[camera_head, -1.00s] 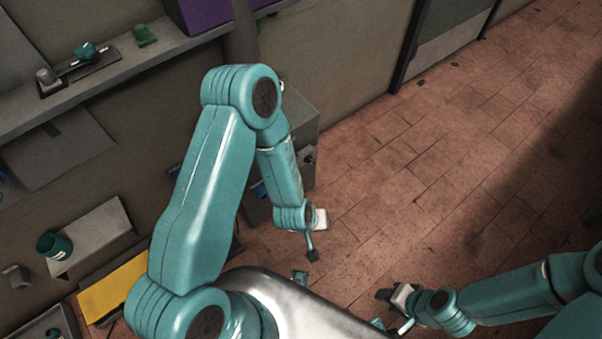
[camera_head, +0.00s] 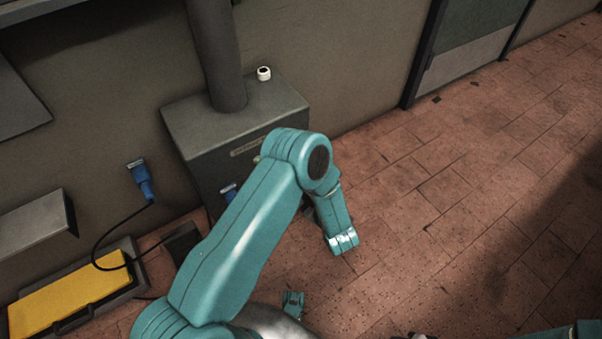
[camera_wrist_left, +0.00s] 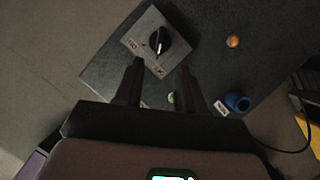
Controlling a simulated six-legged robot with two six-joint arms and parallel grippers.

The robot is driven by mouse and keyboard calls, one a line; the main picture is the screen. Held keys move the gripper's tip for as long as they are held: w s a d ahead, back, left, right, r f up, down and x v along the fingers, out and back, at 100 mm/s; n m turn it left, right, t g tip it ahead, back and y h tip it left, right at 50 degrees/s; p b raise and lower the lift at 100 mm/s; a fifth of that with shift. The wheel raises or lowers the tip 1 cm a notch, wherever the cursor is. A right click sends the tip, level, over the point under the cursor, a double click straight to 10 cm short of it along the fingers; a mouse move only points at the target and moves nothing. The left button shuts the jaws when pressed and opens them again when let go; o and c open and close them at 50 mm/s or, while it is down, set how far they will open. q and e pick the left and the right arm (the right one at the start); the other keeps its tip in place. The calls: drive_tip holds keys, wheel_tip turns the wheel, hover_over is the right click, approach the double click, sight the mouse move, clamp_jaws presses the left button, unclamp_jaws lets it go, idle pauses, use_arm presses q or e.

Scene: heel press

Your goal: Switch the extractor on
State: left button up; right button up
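The extractor is a grey box (camera_head: 235,130) against the wall with a thick round duct rising from its top. In the left wrist view a dark rotary knob (camera_wrist_left: 158,41) with a white pointer line sits on a light square plate (camera_wrist_left: 140,50) on a dark grey face. The plate's labels are too small to read surely. My left gripper (camera_wrist_left: 160,65) is open, its two dark fingers apart and pointing at the plate, with nothing between them; contact cannot be judged.
An orange round part (camera_wrist_left: 233,41), a small green spot (camera_wrist_left: 171,97) and a blue plug (camera_wrist_left: 237,102) show near the knob. Another blue plug (camera_head: 142,180) with a black cable is on the wall. A small white cylinder (camera_head: 264,73) stands on the box. Floor to the right is clear.

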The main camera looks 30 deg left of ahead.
use_arm(q)
drive_tip(key=b+x, duration=0.2)
drive_tip(key=x, duration=0.7)
drive_tip(key=shift+w+a+f+b, duration=0.2)
drive_tip(key=shift+a+b, duration=0.1)
drive_tip(key=shift+b, duration=0.05)
clamp_jaws()
